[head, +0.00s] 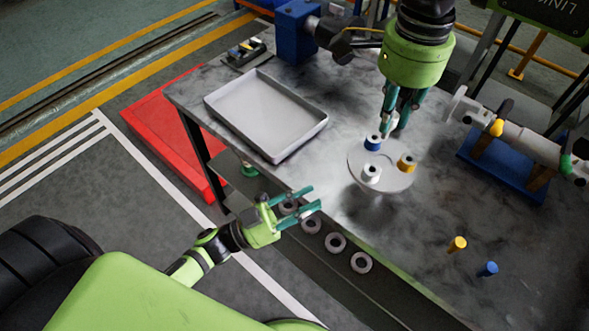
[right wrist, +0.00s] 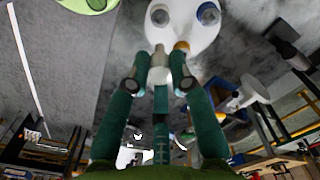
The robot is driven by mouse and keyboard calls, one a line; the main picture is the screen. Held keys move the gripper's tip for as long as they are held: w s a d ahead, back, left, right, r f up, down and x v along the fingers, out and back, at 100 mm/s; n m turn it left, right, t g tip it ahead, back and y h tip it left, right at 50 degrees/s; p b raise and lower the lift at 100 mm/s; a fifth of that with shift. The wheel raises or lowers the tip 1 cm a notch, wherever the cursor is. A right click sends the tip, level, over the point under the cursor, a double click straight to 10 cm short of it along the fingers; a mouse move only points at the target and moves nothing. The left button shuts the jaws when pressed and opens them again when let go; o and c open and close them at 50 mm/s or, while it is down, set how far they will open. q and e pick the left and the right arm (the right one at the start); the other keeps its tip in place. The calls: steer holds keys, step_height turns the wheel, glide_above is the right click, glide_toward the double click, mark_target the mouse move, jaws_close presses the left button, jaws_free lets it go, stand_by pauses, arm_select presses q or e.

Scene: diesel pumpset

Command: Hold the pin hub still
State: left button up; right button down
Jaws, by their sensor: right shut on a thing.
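The pin hub (head: 384,181) is a pale disc above the grey table. It carries a blue collar (head: 373,142), a yellow collar (head: 406,162) and a white collar (head: 370,173). My right gripper (head: 393,124) points down at its far edge, shut on a pale upright part there. In the right wrist view, the pin hub (right wrist: 185,35) fills the top centre and a pale post (right wrist: 158,62) stands between the fingers; the exact contact is hard to see.
An empty grey tray (head: 268,112) sits at the left. A shaft assembly on a blue base (head: 500,172) is beyond.

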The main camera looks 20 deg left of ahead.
mark_target(350, 156)
arm_select(q)
steer(key=w+a+r+m+g, duration=0.1)
steer(key=m, duration=0.3)
steer(key=w+a+r+m+g+y, duration=0.1)
steer(key=w+m, duration=0.1)
steer(key=m, duration=0.2)
steer(key=w+a+r+m+g+y, duration=0.1)
steer(key=w+a+m, duration=0.1)
steer(key=m, duration=0.2)
steer(key=x, duration=1.1)
steer(key=shift+d+f, duration=0.25)
steer(key=shift+f, duration=0.05)
jaws_close()
steer(key=shift+o, duration=0.3)
jaws_free()
jaws_close()
